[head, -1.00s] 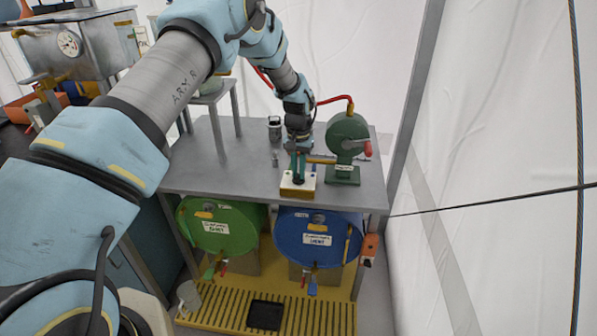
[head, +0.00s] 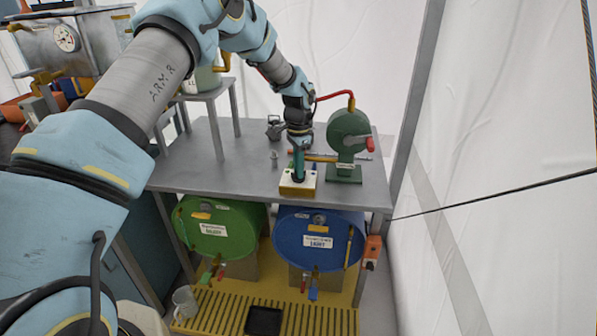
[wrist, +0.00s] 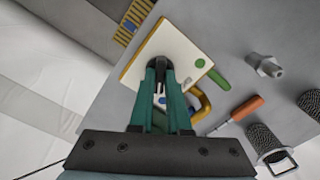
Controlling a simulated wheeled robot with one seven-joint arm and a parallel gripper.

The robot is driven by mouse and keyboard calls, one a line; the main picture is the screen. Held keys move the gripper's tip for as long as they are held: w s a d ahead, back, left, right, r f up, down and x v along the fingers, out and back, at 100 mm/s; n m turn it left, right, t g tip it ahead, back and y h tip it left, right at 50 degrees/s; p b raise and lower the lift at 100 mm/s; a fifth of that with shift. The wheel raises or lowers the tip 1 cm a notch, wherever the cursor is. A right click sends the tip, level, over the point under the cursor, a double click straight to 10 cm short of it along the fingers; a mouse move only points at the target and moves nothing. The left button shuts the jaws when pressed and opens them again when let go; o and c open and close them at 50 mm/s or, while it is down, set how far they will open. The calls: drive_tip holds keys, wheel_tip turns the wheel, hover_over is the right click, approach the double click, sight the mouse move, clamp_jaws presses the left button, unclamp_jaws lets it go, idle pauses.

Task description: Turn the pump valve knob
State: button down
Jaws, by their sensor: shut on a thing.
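A small box (head: 287,190) with a white top and yellow sides sits at the front edge of the grey table. My gripper (head: 298,178) points down onto its top. In the wrist view my gripper (wrist: 159,68) has its teal fingers close together on a small dark knob (wrist: 158,66) on the white plate (wrist: 146,52). The fingers hide most of the knob, so its angle cannot be told. A green pump (head: 347,135) with a red handle (head: 369,144) stands just right of the box, with a red hose on top.
A dark jar (head: 275,128) stands behind my gripper. In the wrist view an orange-handled tool (wrist: 247,108) and a metal fitting (wrist: 265,65) lie nearby. A green drum (head: 215,240) and a blue drum (head: 325,250) lie below.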

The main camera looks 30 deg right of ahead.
drive_tip(key=shift+m, duration=1.2)
drive_tip(key=c, duration=0.9)
unclamp_jaws()
wheel_tip(320, 180, up, 11)
drive_tip(key=b, duration=0.3)
